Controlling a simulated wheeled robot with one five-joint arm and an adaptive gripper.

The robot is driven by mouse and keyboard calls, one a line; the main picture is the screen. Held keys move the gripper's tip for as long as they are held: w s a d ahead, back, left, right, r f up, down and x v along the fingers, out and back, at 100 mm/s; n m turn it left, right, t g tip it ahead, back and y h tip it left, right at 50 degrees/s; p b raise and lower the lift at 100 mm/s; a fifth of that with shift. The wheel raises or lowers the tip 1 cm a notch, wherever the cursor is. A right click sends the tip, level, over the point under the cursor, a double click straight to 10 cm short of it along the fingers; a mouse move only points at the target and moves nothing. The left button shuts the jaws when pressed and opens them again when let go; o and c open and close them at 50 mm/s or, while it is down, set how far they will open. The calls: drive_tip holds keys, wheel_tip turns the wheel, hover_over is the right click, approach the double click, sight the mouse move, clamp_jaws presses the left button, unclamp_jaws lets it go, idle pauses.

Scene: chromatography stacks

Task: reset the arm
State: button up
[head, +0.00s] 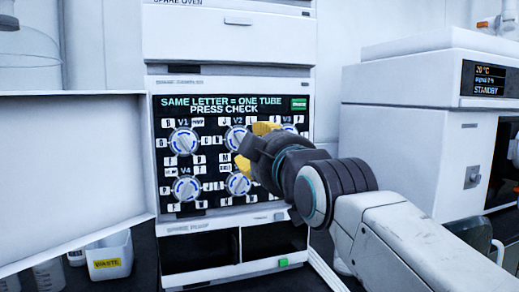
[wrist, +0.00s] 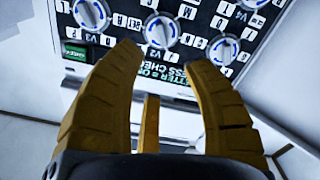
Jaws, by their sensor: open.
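My gripper (head: 254,146) is in front of the valve panel (head: 160,152) in the head view, with its yellow fingers near the V2 and V3 knobs. The panel shows upside down beyond the fingertips there, with the V2 knob (wrist: 160,30) past the gap. I cannot tell whether a finger touches the panel. My arm hides part of the panel's right side, including much of V3 (head: 289,131).
A white door or panel (head: 70,175) sticks out at the left. A white instrument (head: 400,120) with a STANDBY screen stands at the right. A waste bin (head: 108,258) sits low at the left. A green check button (head: 299,104) is at the panel's upper right.

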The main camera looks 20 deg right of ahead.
drive_tip(key=shift+p, duration=0.35)
drive_tip(key=s+f+m+g+p, duration=0.2)
drive_tip(key=s+f+g+p, duration=0.1)
drive_tip(key=s+g+p, duration=0.2)
drive_tip(key=s+f+m+g+p, duration=0.2)
drive_tip(key=s+f+g+p, duration=0.2)
drive_tip(key=s+p, duration=0.6)
drive_tip(key=s+f+m+g+p, duration=0.2)
drive_tip(key=s+f+g+p, duration=0.2)
drive_tip(key=s+p, duration=0.4)
drive_tip(key=g+p, duration=0.1)
drive_tip(key=p, duration=0.5)
drive_tip(key=shift+s+g, duration=0.2)
drive_tip(key=shift+g, duration=0.1)
idle(0.4)
